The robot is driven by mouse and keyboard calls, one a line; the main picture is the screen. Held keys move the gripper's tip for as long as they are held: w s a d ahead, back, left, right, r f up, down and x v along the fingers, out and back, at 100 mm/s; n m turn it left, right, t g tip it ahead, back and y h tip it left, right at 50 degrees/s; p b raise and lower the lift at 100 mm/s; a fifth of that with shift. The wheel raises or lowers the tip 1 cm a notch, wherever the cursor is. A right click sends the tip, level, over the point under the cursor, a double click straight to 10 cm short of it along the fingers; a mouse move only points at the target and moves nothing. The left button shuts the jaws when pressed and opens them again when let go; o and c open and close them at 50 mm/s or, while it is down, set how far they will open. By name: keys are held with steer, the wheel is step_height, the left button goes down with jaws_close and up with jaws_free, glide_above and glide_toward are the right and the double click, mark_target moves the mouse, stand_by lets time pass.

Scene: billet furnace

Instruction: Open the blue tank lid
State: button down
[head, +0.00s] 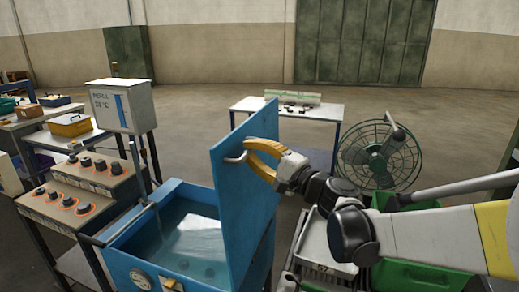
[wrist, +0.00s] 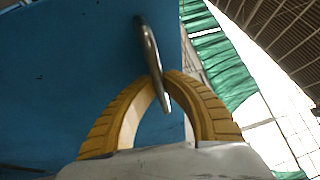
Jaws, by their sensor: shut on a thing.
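The blue tank (head: 155,229) stands in front of me with water inside. Its blue lid (head: 245,180) is raised and stands about upright along the tank's right side. A metal handle (head: 236,158) sticks out from the lid's face. My gripper (head: 246,150) reaches in from the right, and its yellow fingers are closed around the handle near the lid's edge. In the wrist view the fingers (wrist: 168,85) meet at the metal handle (wrist: 150,50), with the blue lid (wrist: 70,70) behind them.
A control desk with knobs (head: 88,170) and a grey box (head: 120,106) stand to the left. A green fan (head: 380,155) and a green crate (head: 425,272) are at the right. A white table (head: 290,115) stands behind, with open floor around it.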

steer(key=w+a+g+p, duration=0.1)
steer(key=w+a, duration=0.3)
steer(key=a, duration=0.6)
steer(key=shift+a+f+n+h, duration=0.3)
steer(key=shift+f+n+h, duration=0.1)
steer(key=shift+f, duration=0.05)
steer(key=shift+s, duration=0.1)
steer(key=c, duration=1.5)
jaws_free()
steer(key=shift+o, duration=0.2)
steer(key=v, duration=1.2)
steer(key=shift+d, duration=0.1)
